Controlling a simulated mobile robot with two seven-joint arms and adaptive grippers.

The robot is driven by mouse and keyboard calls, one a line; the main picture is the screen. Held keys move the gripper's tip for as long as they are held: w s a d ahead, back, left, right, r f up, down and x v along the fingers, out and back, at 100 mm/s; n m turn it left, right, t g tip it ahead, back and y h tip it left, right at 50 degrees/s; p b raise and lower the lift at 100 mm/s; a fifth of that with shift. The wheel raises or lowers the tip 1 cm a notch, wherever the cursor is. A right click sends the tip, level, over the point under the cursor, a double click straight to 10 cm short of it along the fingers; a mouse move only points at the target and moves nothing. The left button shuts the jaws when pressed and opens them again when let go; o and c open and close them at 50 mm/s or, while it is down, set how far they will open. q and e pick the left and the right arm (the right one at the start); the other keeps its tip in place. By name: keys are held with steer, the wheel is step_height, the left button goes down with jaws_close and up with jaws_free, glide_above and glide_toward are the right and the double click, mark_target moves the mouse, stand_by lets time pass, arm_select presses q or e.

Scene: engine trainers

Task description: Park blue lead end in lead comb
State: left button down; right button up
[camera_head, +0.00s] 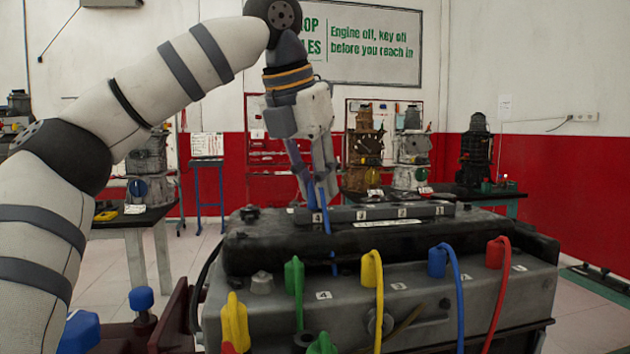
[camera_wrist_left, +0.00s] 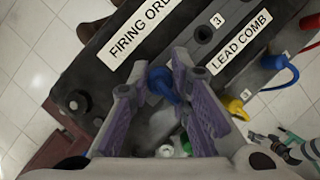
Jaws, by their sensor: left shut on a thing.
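My left gripper (camera_head: 316,186) points down over the left end of the dark lead comb (camera_head: 438,209), near its label 4. It is shut on the blue lead end (camera_wrist_left: 160,82), which shows between the fingertips in the left wrist view. The blue lead (camera_head: 326,217) hangs down in front of the comb. In the left wrist view an open comb hole (camera_wrist_left: 203,33) shows beside label 3. The fingers hide the spot below the blue end, so I cannot tell whether it sits in a hole. My right gripper is not in view.
Along the engine's front stand green (camera_head: 293,275), yellow (camera_head: 371,268), blue (camera_head: 438,260) and red (camera_head: 496,252) lead boots with hanging leads. Another yellow boot (camera_head: 235,322) is at front left. A side table (camera_head: 130,218) stands at the left. The air above the comb's right part is clear.

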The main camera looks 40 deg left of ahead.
arm_select(q)
steer(key=c, duration=1.4)
jaws_free()
steer(key=v, duration=1.2)
